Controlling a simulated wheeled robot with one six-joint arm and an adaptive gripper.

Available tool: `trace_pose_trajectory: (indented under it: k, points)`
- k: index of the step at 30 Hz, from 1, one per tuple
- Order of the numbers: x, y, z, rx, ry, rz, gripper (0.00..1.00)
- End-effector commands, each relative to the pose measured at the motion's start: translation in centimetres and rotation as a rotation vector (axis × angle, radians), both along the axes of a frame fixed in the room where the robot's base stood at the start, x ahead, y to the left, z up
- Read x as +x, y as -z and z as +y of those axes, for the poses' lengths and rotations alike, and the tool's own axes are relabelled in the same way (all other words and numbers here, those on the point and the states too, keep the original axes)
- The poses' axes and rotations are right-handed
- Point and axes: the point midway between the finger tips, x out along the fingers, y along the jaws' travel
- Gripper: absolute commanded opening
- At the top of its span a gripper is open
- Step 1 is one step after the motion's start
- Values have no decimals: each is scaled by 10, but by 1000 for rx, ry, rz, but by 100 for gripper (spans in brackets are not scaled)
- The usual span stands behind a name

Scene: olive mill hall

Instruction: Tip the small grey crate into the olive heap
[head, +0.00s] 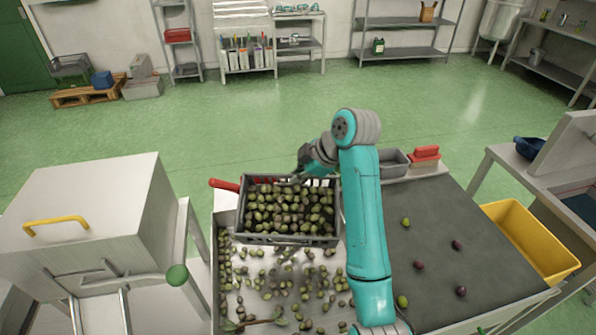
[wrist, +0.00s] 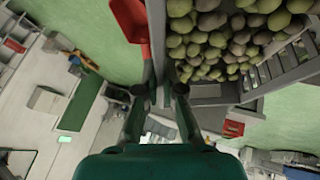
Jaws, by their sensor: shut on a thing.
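The small grey crate (head: 288,240) is full of green and dark olives. It hangs above a metal tray (head: 228,222) at the front middle of the head view and looks close to level. My gripper (head: 300,174) is shut on the crate's far wall. In the wrist view my gripper (wrist: 160,92) has a finger on each side of the crate wall (wrist: 157,45), with the olives to the right. The loose olive heap (head: 290,292) lies spread thinly in the tray below, partly hidden by the crate and its shadow.
A white metal machine (head: 90,220) stands at the left.

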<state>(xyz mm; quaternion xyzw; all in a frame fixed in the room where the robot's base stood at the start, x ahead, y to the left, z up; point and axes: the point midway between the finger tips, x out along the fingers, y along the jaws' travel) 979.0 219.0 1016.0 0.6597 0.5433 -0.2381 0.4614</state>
Motion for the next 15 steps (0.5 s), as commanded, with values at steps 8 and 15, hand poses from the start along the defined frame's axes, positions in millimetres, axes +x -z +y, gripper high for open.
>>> trace_pose_trajectory:
  k: [8,15]
  points:
    - [-10,-16,0,4,1,-135,0]
    - [-19,-26,1,4,0,-244,0]
